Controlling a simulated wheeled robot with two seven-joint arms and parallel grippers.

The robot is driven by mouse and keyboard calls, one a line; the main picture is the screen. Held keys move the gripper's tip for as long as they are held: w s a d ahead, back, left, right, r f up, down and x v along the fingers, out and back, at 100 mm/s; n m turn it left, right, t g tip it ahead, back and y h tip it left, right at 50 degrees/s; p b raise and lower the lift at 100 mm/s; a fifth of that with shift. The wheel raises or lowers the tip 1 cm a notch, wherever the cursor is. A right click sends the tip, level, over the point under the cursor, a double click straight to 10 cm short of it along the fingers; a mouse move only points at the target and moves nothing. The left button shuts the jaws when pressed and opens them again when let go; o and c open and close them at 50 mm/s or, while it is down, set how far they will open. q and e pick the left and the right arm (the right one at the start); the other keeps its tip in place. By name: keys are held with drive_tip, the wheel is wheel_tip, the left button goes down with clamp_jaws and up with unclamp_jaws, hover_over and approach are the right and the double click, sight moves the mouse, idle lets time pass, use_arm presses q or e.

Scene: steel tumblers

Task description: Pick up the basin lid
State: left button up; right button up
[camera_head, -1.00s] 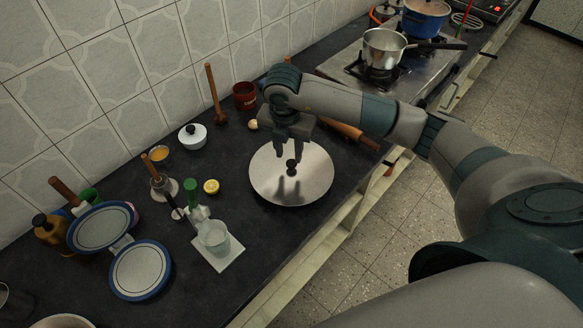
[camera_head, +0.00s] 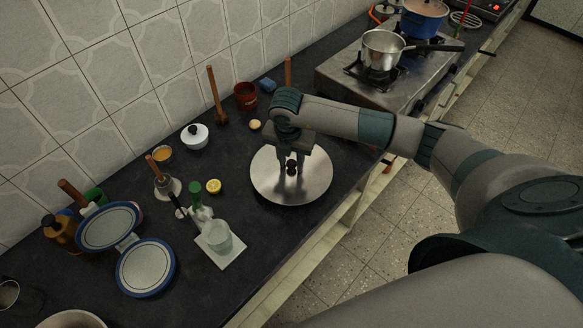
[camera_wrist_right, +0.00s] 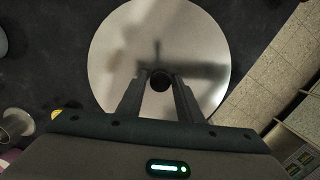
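The basin lid (camera_head: 273,188) is a round, shiny steel disc with a dark knob (camera_head: 291,169) at its middle, lying flat on the dark counter. My right gripper (camera_head: 291,166) is over the lid with its fingers pointing down around the knob. In the right wrist view the lid (camera_wrist_right: 120,45) fills the upper middle. There the knob (camera_wrist_right: 160,82) sits between the two open fingertips of my right gripper (camera_wrist_right: 159,76), with a gap visible on each side. My left gripper is not in view.
A clear cup (camera_head: 217,236) on a white square, a green-topped bottle (camera_head: 196,190) and a lemon half (camera_head: 213,186) stand left of the lid. Blue-rimmed plates (camera_head: 146,267) are further left. A stove (camera_head: 340,72) with pots is at the back right. The tiled wall is behind.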

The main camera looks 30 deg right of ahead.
sight(292, 162)
clamp_jaws()
drive_tip(key=shift+r+b, duration=0.55)
drive_tip(key=shift+r, duration=0.25)
wheel_tip(292, 162, up, 2)
drive_tip(key=shift+r+b, duration=0.2)
drive_tip(key=shift+b, duration=0.6)
drive_tip(key=s+d+r+b, duration=0.3)
drive_tip(key=s+d+r, duration=0.2)
drive_tip(key=s, duration=0.5)
wheel_tip(292, 162, up, 2)
drive_tip(key=shift+s+d+r+b, duration=0.1)
drive_tip(key=shift+s+d+b, duration=0.1)
drive_tip(key=shift+b, duration=0.2)
